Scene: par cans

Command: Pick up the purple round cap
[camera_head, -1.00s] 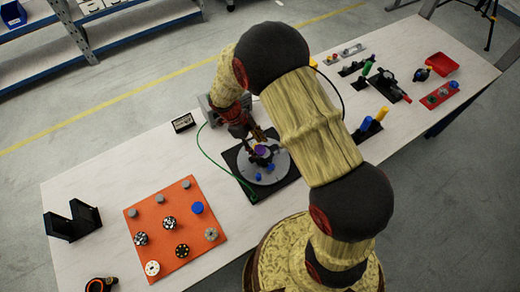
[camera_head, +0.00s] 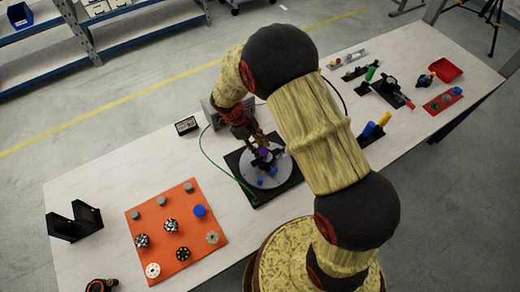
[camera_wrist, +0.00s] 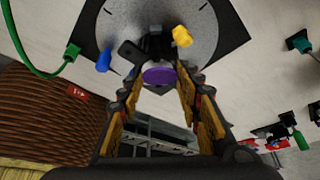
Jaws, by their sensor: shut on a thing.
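The purple round cap (camera_wrist: 158,75) is between the fingertips of my gripper (camera_wrist: 160,84) in the wrist view, and the fingers are shut on it. Beyond it is a dark fixture (camera_wrist: 150,46) on a grey round disc (camera_wrist: 205,25). In the head view my gripper (camera_head: 261,150) reaches down over the disc (camera_head: 276,175), and the cap is mostly hidden by the fingers. I cannot tell whether the cap is clear of the fixture.
A yellow piece (camera_wrist: 182,36) and a blue piece (camera_wrist: 104,61) stand close beside the fixture. A green cable (camera_head: 208,152) runs next to the black base plate (camera_head: 288,184). An orange board (camera_head: 183,252) with several knobs lies to the left.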

